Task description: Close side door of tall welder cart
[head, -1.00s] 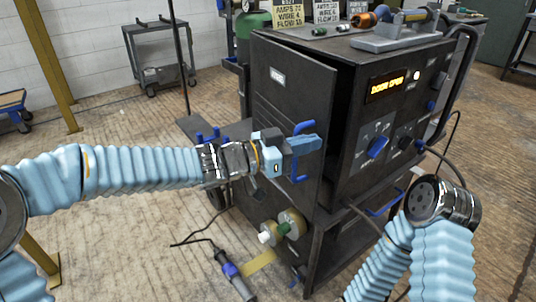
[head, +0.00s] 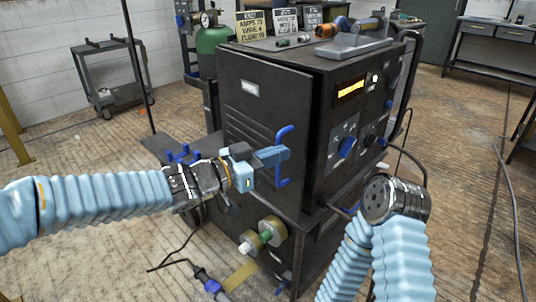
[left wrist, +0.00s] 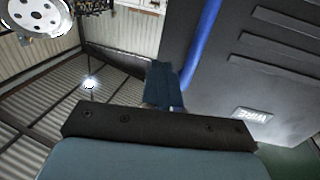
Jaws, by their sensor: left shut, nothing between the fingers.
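The tall dark welder cart (head: 345,62) stands in the middle of the head view. Its side door (head: 262,105) faces left and sits nearly flush with the body; whether a thin gap is left cannot be told. A blue handle (head: 282,172) stands on the door's front part. My left gripper (head: 284,154) is shut and empty, its fingertips at the handle; contact cannot be told. In the left wrist view, a finger (left wrist: 162,84) is beside the blue handle (left wrist: 203,42), with the door (left wrist: 255,60) behind. My right arm's wrist shows in front of the cart, its fingers not visible.
The amber display (head: 351,92) is too small to read surely. Wire spools (head: 262,236) and a torch on a cable (head: 210,284) are low by the cart. A green cylinder (head: 212,45) stands behind it. A grey trolley (head: 110,75) is at back left.

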